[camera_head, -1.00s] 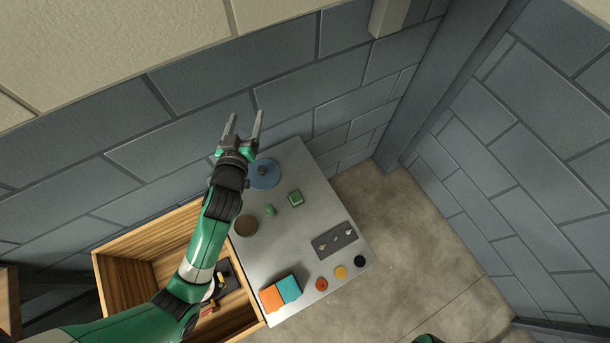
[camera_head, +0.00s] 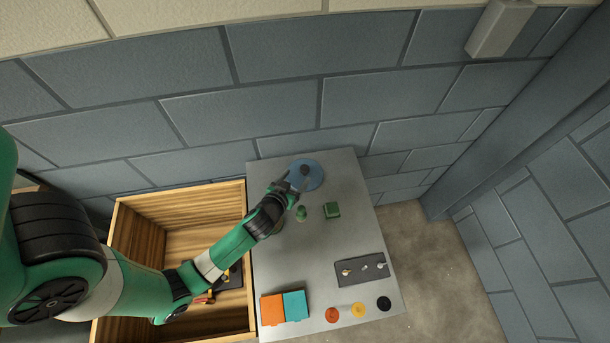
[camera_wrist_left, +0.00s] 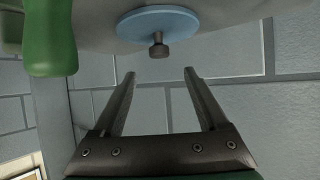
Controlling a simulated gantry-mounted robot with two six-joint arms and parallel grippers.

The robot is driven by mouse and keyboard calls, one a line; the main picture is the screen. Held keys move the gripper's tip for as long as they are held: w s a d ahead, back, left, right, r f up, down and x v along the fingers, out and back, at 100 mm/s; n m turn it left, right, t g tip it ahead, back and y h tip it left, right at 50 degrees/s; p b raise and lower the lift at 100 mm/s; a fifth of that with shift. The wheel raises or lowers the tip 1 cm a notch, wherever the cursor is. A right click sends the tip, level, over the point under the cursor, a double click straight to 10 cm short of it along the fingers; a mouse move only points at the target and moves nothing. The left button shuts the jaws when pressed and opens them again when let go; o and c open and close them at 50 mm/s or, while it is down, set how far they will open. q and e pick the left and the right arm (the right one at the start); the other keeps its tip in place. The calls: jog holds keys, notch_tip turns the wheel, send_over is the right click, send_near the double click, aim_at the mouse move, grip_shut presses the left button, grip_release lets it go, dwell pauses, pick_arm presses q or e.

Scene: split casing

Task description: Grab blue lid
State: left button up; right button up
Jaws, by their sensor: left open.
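The round blue lid (camera_head: 316,180) lies at the back edge of the grey table, near the wall. In the left wrist view the blue lid (camera_wrist_left: 140,22) shows at the top, with its dark knob (camera_wrist_left: 158,48) pointing toward my fingers. My left gripper (camera_wrist_left: 160,72) is open and empty, and the knob is just beyond the gap between its fingertips. In the head view my left gripper (camera_head: 298,181) partly covers the lid. My right gripper is not in view.
A green cylinder (camera_head: 301,213) and a green block (camera_head: 332,210) stand in front of the lid. Orange (camera_head: 272,309) and teal (camera_head: 295,305) blocks, a dark plate (camera_head: 360,272) and coloured discs lie nearer. A wooden crate (camera_head: 180,208) adjoins the table's left side.

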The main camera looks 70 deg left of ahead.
aim_at(304, 170)
pick_arm(q)
jog(key=x, duration=0.3)
jog(key=shift+w+a+f, duration=0.2)
jog(key=shift+w, duration=0.1)
jog(key=shift+w+a+f+b, duration=0.1)
jog(key=shift+f+b, duration=0.15)
jog(key=shift+b, duration=0.15)
jog(key=x, duration=0.2)
jog(key=b+x, duration=0.1)
jog(key=x, duration=0.1)
jog(key=shift+f, duration=0.35)
jog(key=shift+w+a+f, duration=0.1)
grip_shut()
